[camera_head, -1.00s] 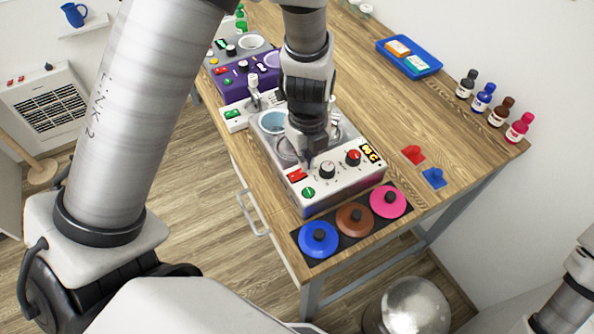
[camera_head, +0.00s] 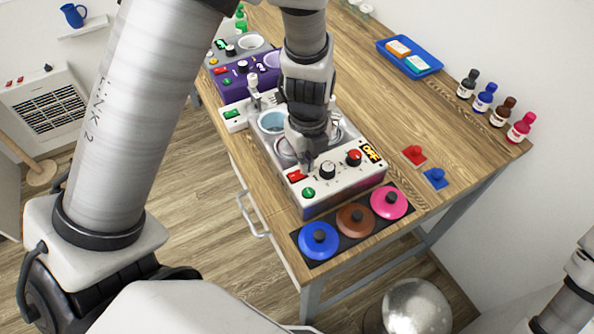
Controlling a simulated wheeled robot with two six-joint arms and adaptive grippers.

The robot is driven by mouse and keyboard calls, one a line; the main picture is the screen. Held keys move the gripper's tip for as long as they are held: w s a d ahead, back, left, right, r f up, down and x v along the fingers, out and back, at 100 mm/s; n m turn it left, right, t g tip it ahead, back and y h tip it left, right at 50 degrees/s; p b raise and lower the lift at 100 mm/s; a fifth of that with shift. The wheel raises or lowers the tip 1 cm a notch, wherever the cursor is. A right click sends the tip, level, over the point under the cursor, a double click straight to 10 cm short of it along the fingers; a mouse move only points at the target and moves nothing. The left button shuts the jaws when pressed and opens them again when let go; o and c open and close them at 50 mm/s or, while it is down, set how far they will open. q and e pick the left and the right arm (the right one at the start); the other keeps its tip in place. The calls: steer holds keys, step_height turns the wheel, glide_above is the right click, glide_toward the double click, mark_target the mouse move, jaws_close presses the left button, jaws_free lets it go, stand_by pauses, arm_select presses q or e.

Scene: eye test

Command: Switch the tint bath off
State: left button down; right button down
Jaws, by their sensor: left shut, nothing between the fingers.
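The tint bath (camera_head: 345,180) is probably the near machine on the table, a white-topped box with wells behind its panel. My left gripper (camera_head: 307,169) is shut and empty, pointing down over the panel just right of the red switch. I cannot tell whether its tips touch the panel. The gripper and wrist hide part of the wells. My right gripper is out of view.
Blue (camera_head: 318,240), brown (camera_head: 356,219) and pink (camera_head: 388,202) lids lie on a dark mat in front. A purple machine (camera_head: 240,84) stands behind. Several bottles (camera_head: 499,112) line the right edge; a blue tray (camera_head: 408,58) lies at the back.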

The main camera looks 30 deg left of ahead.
arm_select(q)
step_height(320, 180, up, 7)
steer(key=p, duration=0.4)
steer(key=shift+f, duration=0.15)
stand_by(0.4)
